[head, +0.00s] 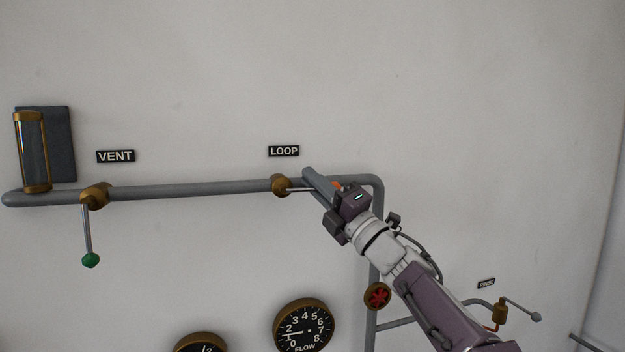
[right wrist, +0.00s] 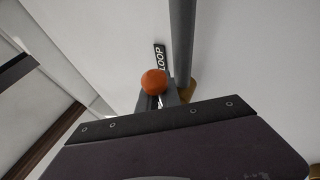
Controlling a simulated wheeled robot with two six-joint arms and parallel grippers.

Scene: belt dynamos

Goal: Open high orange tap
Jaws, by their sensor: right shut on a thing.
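The orange tap has a brass body (head: 281,185) on the high grey pipe, under the LOOP label (head: 284,151). Its thin lever points right, roughly along the pipe. My left gripper is not in view.
A second tap with a green knob (head: 91,260) hangs down under the VENT label (head: 115,156). The grey pipe (head: 200,190) bends down at right, behind my arm. The wall above is clear.

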